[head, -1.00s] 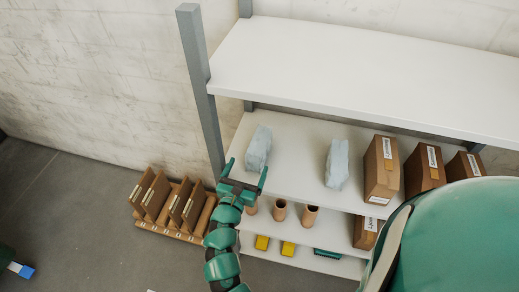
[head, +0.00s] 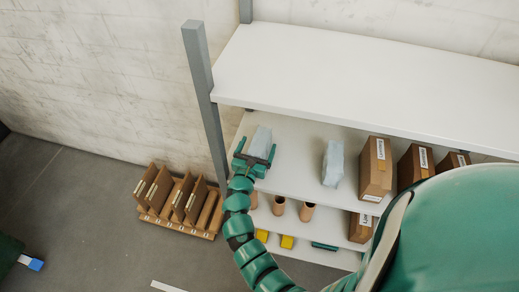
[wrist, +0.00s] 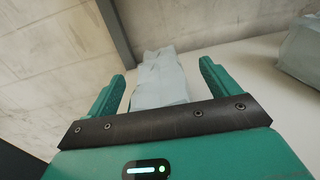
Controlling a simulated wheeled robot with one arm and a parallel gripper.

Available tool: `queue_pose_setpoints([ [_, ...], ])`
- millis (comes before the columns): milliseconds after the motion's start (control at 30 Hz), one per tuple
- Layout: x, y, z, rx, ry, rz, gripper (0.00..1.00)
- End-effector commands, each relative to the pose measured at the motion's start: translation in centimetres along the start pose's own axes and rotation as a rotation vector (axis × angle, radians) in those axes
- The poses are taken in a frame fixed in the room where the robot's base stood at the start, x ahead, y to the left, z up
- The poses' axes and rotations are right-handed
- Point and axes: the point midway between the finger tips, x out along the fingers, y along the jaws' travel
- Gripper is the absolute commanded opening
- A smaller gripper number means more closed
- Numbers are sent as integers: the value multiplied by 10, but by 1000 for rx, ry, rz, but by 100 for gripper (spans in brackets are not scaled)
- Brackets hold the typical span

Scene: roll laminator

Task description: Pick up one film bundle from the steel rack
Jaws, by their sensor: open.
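Two pale blue-grey film bundles stand on the second shelf of the steel rack (head: 205,85). The left film bundle (head: 261,140) is at the shelf's left end, and the other film bundle (head: 333,163) stands apart to its right. My gripper (head: 255,158) is at the left bundle, its fingers open on either side of it. In the wrist view the left bundle (wrist: 160,80) lies between the two open fingers of my gripper (wrist: 163,78), with gaps visible on both sides. Its lower near part is hidden behind the gripper's palm. The other bundle (wrist: 300,50) shows at the right edge.
Cardboard boxes (head: 376,168) stand to the right on the same shelf. The empty white top shelf (head: 370,80) overhangs behind. Brown tubes (head: 306,211) and yellow items (head: 287,241) sit on lower shelves. A wooden rack of boards (head: 180,202) stands on the floor at left.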

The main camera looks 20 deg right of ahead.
Motion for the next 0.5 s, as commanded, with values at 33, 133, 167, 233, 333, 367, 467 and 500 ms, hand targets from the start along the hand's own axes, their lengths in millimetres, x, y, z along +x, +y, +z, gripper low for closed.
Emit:
queue_pose_setpoints([
  [33,1,0,0,0,0,0,87],
  [133,0,0,-1,0,1,0,87],
  [167,0,0,-1,0,1,0,87],
  [233,0,0,-1,0,1,0,79],
  [333,0,0,-1,0,1,0,60],
  [367,0,0,-1,0,1,0,54],
  [467,0,0,-1,0,1,0,34],
  [500,0,0,-1,0,1,0,28],
])
